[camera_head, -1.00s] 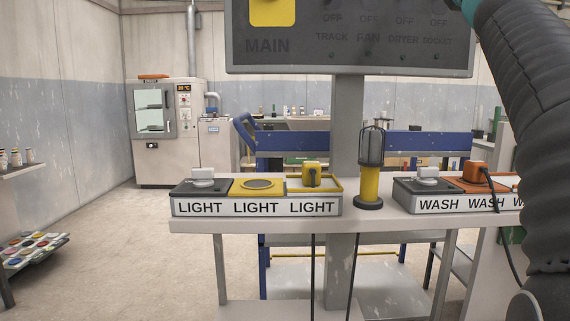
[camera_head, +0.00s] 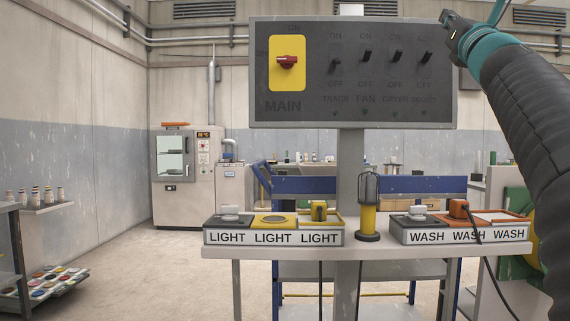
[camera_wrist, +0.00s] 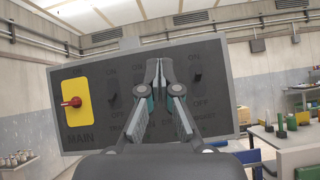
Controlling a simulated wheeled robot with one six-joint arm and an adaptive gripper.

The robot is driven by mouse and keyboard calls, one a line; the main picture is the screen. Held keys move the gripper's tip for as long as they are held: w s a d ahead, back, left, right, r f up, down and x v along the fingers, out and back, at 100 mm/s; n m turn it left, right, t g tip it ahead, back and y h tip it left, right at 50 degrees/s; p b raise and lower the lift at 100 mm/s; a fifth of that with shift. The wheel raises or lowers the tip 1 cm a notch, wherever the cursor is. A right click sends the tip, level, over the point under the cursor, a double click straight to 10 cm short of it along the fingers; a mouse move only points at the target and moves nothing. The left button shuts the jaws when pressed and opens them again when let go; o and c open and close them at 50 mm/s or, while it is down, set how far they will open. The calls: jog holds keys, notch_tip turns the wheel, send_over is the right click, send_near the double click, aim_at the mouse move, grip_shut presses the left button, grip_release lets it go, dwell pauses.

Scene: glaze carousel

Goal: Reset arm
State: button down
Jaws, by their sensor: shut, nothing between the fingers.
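My gripper (camera_wrist: 158,80) is shut and empty in the wrist view, with its fingertips together in front of the dark grey switch panel (camera_wrist: 75,107). In the head view my arm rises along the right side, and its dark and teal end is at the right edge of the panel (camera_head: 310,107). I cannot tell there whether it touches the panel. The panel carries a red main knob (camera_head: 287,62) on a yellow plate and several black levers. The track lever (camera_head: 333,66) sits lower than the fan lever (camera_head: 366,55). The gripper hides part of the panel's middle in the wrist view.
Below the panel, a bench (camera_head: 300,251) holds the light box (camera_head: 273,238), a caged yellow lamp (camera_head: 368,215) and the wash box (camera_head: 470,235). A cable hangs from the wash box. A kiln-like cabinet (camera_head: 183,185) stands behind left.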

jog(key=w+d+f+m+g+h, duration=0.2)
jog(key=d+f+m+g+h, duration=0.25)
jog(key=f+m, duration=0.35)
jog(key=w+d+f+m+g+h, duration=0.3)
jog(key=d+f+m+h, duration=0.15)
jog(key=f+m, duration=0.35)
jog(key=s+f+m+g+y, duration=0.3)
jog(key=f+m+g, duration=0.3)
jog(key=f+m, duration=1)
jog(key=s+a+f+m+g+y, duration=0.15)
jog(key=s+a+f, duration=0.25)
jog(key=f, duration=0.4)
jog(key=s+a+f+g+y, duration=0.15)
jog(key=s+a+f, duration=0.25)
jog(key=f, duration=0.5)
jog(key=s+a+f+g+y, duration=0.1)
jog(key=s+a+f+g, duration=0.1)
jog(key=s+a+f, duration=0.45)
jog(key=s+a+f+g+y, duration=0.2)
jog(key=s+a+f+y, duration=0.1)
jog(key=s+a+f, duration=0.8)
jog(key=shift+s+f+y+p, duration=0.35)
jog(key=shift+s+f, duration=0.55)
jog(key=shift+s, duration=0.7)
